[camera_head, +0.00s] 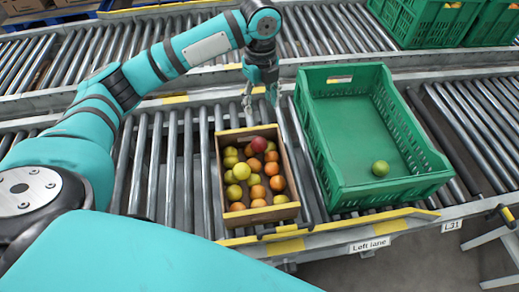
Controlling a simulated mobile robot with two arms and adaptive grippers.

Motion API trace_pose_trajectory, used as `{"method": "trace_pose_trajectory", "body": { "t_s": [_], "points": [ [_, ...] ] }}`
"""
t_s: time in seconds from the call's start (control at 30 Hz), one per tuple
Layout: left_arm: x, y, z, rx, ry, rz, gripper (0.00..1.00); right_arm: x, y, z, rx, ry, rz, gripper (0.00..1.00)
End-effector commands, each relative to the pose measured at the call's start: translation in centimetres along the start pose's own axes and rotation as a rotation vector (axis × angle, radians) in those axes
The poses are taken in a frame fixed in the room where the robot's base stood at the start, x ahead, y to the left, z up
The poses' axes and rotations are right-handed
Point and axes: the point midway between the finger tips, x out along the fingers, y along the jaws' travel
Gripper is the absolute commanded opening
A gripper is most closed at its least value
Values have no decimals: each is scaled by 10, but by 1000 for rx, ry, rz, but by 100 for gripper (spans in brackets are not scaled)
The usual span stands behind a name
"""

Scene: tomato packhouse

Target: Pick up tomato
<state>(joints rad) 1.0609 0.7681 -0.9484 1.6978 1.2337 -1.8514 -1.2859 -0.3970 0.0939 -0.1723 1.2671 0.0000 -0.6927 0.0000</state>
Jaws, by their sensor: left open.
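A wooden box (221,190) stands on the near roller conveyor and holds several fruits in red, orange and yellow-green. One red tomato (259,144) lies near the far end of the box, on top of the others. A green crate (326,176) stands to the right of the box, with one green tomato (380,168) on its floor at the near right. My left gripper (261,104) points down above the far edge of the wooden box, open and empty, with its fingers apart. It is clear of the red tomato. My right gripper is not in view.
More green crates (426,22) stand on the far conveyor at the upper right. A yellow and grey rail (330,229) with a "Left lane" label (368,245) runs along the near edge. The rollers left of the wooden box (170,165) are bare.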

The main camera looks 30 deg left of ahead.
Motion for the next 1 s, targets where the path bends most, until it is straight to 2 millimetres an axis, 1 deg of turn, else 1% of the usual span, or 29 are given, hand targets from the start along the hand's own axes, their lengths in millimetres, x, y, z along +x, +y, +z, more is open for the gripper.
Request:
{"method": "trace_pose_trajectory", "body": {
  "t_s": [0.03, 0.17, 0.23, 0.37, 0.5, 0.63, 0.73, 0.93, 1.0],
  "points": [
    [8, 0, 0, 1, -1, -1, 55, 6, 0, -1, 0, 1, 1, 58],
    [17, 0, 0, 1, 0, 0, 55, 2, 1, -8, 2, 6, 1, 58],
    [27, 0, 0, 1, 0, 2, 55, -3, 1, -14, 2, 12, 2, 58],
    [56, 1, 0, 0, 1, 3, 55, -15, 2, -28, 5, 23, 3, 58],
    [87, 1, 1, -1, 0, 3, 55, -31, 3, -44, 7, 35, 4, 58],
    [111, 0, 1, 0, 1, 1, 55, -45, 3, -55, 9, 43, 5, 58],
    [123, 0, 1, 0, 0, -1, 55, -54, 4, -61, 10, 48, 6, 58],
    [135, 0, 1, 0, -1, 0, 55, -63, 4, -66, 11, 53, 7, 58],
    [143, 1, 2, -1, 0, 1, 55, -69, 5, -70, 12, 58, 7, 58]
  ]
}}
